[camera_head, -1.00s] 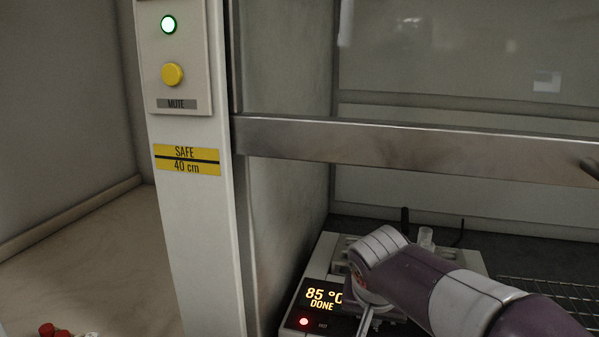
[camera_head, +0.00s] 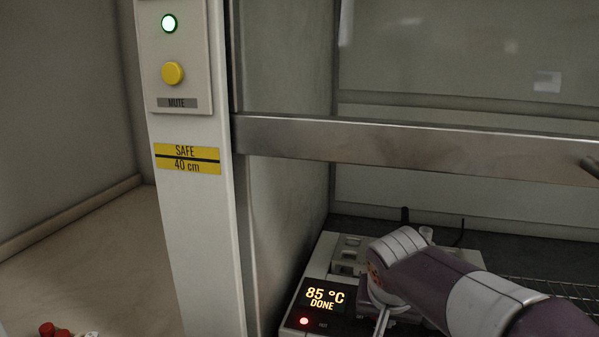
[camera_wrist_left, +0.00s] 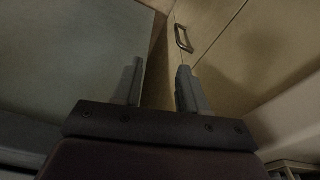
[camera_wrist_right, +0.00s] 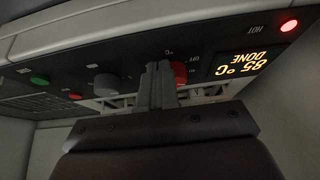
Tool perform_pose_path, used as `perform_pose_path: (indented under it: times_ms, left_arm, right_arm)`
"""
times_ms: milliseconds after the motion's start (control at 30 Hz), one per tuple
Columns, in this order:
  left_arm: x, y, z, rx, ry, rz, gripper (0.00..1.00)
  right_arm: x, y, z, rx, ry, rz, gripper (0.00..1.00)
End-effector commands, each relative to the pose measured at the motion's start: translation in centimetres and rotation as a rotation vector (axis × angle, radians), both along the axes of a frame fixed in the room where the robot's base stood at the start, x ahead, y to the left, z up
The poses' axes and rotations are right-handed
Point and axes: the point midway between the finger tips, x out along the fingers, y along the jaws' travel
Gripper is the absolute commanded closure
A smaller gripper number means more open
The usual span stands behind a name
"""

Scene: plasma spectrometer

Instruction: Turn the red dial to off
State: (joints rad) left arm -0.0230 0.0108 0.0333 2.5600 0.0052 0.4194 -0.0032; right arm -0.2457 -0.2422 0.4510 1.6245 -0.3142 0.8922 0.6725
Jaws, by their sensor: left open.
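The red dial (camera_wrist_right: 179,74) shows in the right wrist view on a dark control panel, partly hidden behind my right gripper (camera_wrist_right: 158,75). The gripper's two fingers are together, with the dial showing just right of them; I cannot tell whether they touch it. In the head view my right gripper (camera_head: 382,322) is low over the device's front, right of its display (camera_head: 325,298), and my arm hides the dial. The display reads 85 °C and DONE. My left gripper (camera_wrist_left: 160,88) is open and empty, away from the device.
A red HOT light (camera_head: 304,321) glows below the display. A grey knob (camera_wrist_right: 106,84) and a green button (camera_wrist_right: 39,79) are farther left on the panel in the right wrist view. A metal sash bar (camera_head: 420,148) crosses above my right arm.

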Motion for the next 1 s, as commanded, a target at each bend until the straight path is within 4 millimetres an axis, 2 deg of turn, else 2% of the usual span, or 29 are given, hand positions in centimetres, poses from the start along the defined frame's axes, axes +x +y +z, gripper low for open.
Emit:
perform_pose_path:
  times_ms: [367, 467, 767, 1000]
  left_arm:
    - [0.0, 0.0, -0.2, 0.0, 0.0, 0.0, 0.57]
    - [0.0, 0.0, 0.8, 0.0, 0.0, 0.0, 0.57]
    - [0.0, 0.0, 4.9, 0.0, 0.0, 0.0, 0.57]
    - [0.0, 0.0, 4.7, 0.0, 0.0, 0.0, 0.57]
  right_arm:
    - [-0.8, 0.0, 0.2, 0.0, -0.002, 0.0, 1.0]
    - [-0.8, 0.0, 1.3, 0.0, -0.002, 0.0, 1.0]
    - [-0.8, 0.0, 6.1, 0.0, -0.001, 0.0, 1.0]
    - [-0.8, 0.0, 6.0, 0.0, 0.0, 0.0, 1.0]
